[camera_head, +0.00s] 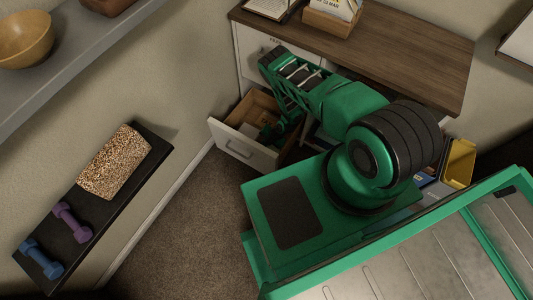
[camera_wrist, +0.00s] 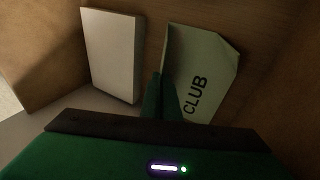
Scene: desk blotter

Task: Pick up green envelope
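The pale green envelope (camera_wrist: 213,70) stands tilted in the wrist view, with dark "CLUB" lettering near its lower part. It is inside the open wooden drawer (camera_head: 237,147). My gripper (camera_wrist: 163,78) reaches down into the drawer. Its two green fingers are close together, with the left edge of the envelope running down between them. They look shut on that edge, though the contact itself is partly hidden. In the head view, my gripper (camera_head: 283,131) is at the right side of the drawer and the envelope is not clearly visible.
A white box-like object (camera_wrist: 110,55) stands left of the envelope, apart from it. Wooden drawer walls are close around. The desk top (camera_head: 400,60) is above and behind my arm. A wall shelf with dumbbells (camera_head: 72,222) is at the left. Carpet (camera_head: 190,225) is clear.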

